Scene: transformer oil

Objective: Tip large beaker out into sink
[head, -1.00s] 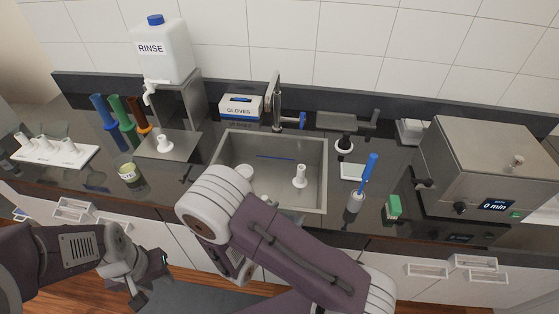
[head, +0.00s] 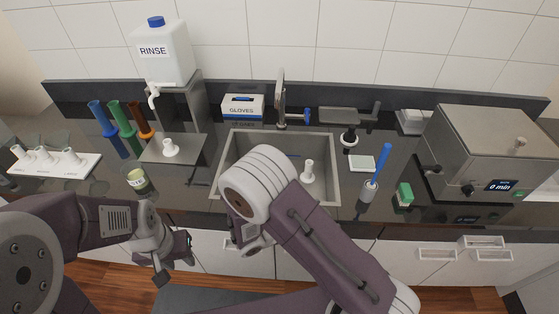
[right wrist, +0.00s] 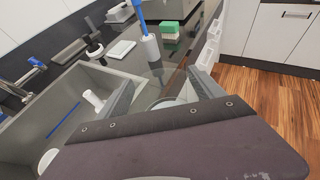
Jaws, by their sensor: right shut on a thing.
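In the right wrist view, my right gripper (right wrist: 160,92) is shut on a clear glass vessel, the large beaker (right wrist: 166,103); only part of its rim shows between the fingers, and its contents and tilt cannot be told. The steel sink (head: 333,187) lies beyond my right arm in the head view, and its left part shows at the wrist view's left (right wrist: 28,122). In the head view, my right arm hides the right gripper and the beaker. My left gripper (head: 175,269) is low in front of the counter, its fingers apart and empty.
A white flanged peg (head: 308,171) stands in the sink. Right of it are a blue-handled brush in a holder (head: 372,188), a green sponge (head: 404,195) and a steel bath (head: 488,155). Left are a small labelled beaker (head: 138,181), measuring cylinders (head: 126,128) and a rinse tank (head: 160,58).

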